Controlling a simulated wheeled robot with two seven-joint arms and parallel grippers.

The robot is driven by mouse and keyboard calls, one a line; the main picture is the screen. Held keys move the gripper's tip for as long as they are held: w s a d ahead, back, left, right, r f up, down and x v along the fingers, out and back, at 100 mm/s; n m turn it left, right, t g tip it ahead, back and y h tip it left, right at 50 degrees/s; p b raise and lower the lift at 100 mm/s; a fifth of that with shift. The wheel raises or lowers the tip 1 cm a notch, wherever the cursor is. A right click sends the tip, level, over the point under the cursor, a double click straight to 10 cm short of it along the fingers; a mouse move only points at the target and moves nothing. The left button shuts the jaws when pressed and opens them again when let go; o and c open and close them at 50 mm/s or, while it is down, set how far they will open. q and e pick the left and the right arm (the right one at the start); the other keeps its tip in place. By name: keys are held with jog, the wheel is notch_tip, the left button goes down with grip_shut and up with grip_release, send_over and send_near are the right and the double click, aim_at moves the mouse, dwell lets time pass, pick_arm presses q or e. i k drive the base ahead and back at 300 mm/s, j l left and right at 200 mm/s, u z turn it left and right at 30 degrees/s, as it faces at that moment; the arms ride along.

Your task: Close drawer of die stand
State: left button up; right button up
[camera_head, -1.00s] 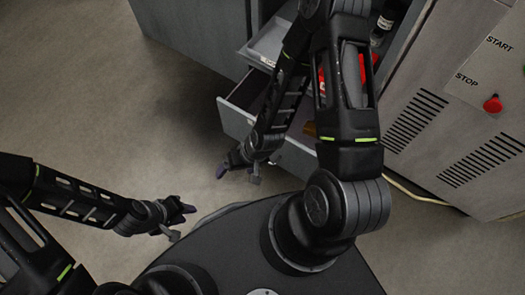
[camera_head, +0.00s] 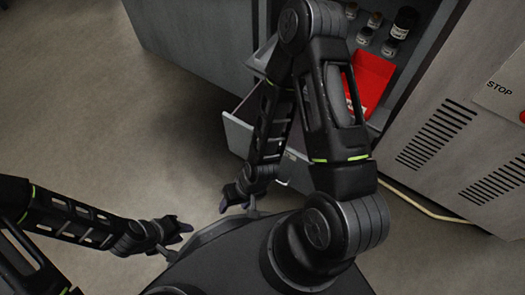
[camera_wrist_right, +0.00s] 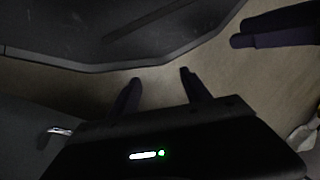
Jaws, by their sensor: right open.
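The die stand is the grey cabinet (camera_head: 195,45) at the top of the head view. Its lower drawer (camera_head: 238,136) stands pulled out, partly hidden by my right arm. An upper drawer (camera_head: 262,56) also sticks out, mostly hidden. My right gripper (camera_head: 236,203) is open and empty, in front of the lower drawer and apart from it. In the right wrist view its fingers (camera_wrist_right: 160,86) are spread over bare floor. A dark panel with a small metal handle (camera_wrist_right: 60,131) shows at left there. My left gripper (camera_head: 180,230) is left of and below the right one; its jaw gap is unclear.
A grey machine with a STOP button (camera_head: 521,117) is at right. A yellowish cable (camera_head: 420,205) lies on the floor. Floor (camera_head: 110,120) at left is clear.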

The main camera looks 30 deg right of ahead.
aim_at(294, 172)
jog(key=i+j+z, duration=0.15)
jog(key=i, duration=0.2)
jog(key=z, duration=1.45)
